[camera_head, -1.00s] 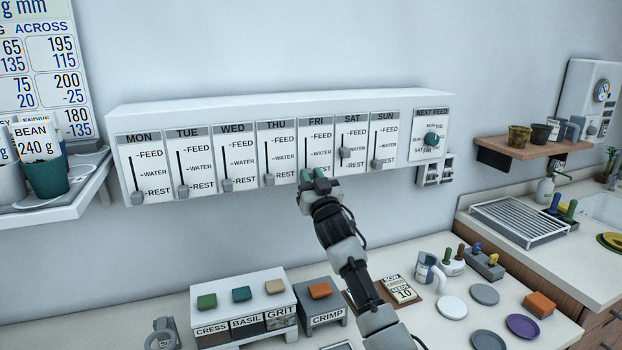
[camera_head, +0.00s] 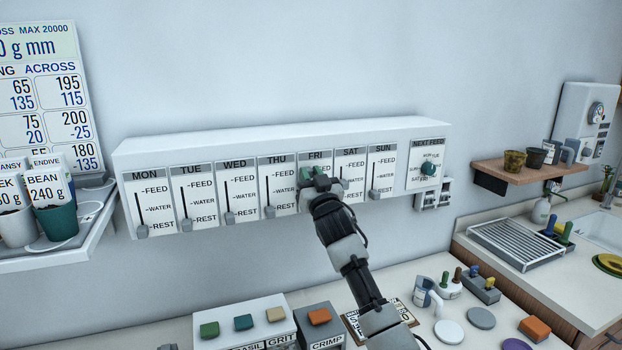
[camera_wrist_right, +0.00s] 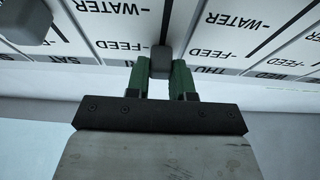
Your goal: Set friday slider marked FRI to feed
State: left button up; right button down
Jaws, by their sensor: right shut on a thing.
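The white feeder panel (camera_head: 285,137) on the wall has day columns from MON to SUN, each marked FEED, WATER and REST. My right gripper (camera_head: 318,176) is at the FRI column, just below its label (camera_head: 315,155), about level with FEED. It covers the FRI knob and its marks in the head view. In the right wrist view, upside down, its green fingers (camera_wrist_right: 161,78) are shut on the grey FRI slider knob (camera_wrist_right: 161,62), which sits near the FEED mark. My left gripper is not in view.
The SAT knob (camera_wrist_right: 25,20) is close beside the gripper, near WATER. The THU knob (camera_head: 269,212) is at REST. The NEXT FEED dial (camera_head: 428,168) is at the panel's right end. A counter with coloured blocks lies below.

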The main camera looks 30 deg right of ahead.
jog(key=shift+r, duration=0.3)
jog(key=c, duration=1.4)
grip_release()
jog(key=o, duration=0.4)
jog(key=shift+f, duration=0.1)
jog(key=shift+o, duration=0.2)
jog(key=b+v, duration=0.4)
jog(key=v, duration=0.6)
jog(key=shift+s+f, duration=0.25)
jog(key=shift+s, duration=0.1)
jog(key=shift+a, duration=0.1)
